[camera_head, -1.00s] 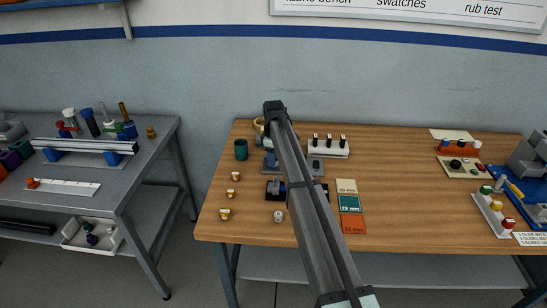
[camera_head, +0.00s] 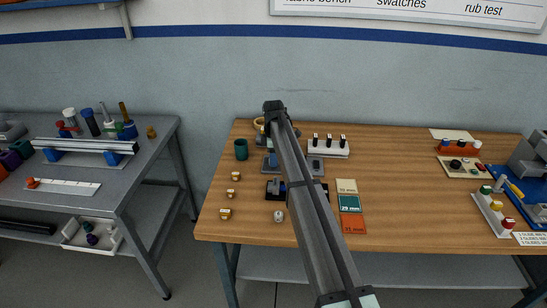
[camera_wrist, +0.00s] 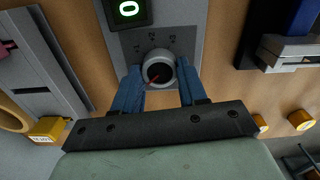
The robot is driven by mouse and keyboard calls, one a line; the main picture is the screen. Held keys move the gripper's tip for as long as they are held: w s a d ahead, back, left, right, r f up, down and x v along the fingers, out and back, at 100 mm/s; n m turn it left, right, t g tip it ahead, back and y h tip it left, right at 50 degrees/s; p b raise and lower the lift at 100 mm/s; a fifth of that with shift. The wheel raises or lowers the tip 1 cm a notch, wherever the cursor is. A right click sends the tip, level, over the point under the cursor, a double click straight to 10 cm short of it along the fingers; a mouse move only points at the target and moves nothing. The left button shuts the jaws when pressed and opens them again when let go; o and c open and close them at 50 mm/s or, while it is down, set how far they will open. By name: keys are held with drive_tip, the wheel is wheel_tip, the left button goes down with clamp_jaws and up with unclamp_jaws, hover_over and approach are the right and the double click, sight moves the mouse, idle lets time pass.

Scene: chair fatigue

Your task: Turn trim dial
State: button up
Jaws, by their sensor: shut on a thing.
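In the wrist view the trim dial (camera_wrist: 150,57) is a round pale grey knob with a dark centre and a red pointer line. The pointer runs toward the lower left of the picture. The dial sits on a dark square plate with small marks, on a grey panel (camera_wrist: 193,20). My gripper (camera_wrist: 159,73) has one blue finger on each side of the dial and is shut on it. A small display (camera_wrist: 127,9) above the dial reads a green 0. In the head view my arm hides the dial and my gripper.
On the wooden bench (camera_head: 400,200), a white block with black switches (camera_head: 328,147) stands at the back. Coloured cards (camera_head: 349,203) lie in the middle, brass weights (camera_head: 225,213) at the left. In the wrist view a metal clamp-like part (camera_wrist: 285,52) is right of the panel.

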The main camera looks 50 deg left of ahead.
drive_tip(key=o, duration=1.1)
drive_tip(key=shift+c, duration=0.2)
wheel_tip(320, 180, up, 14)
drive_tip(key=shift+f, duration=0.1)
idle(0.3)
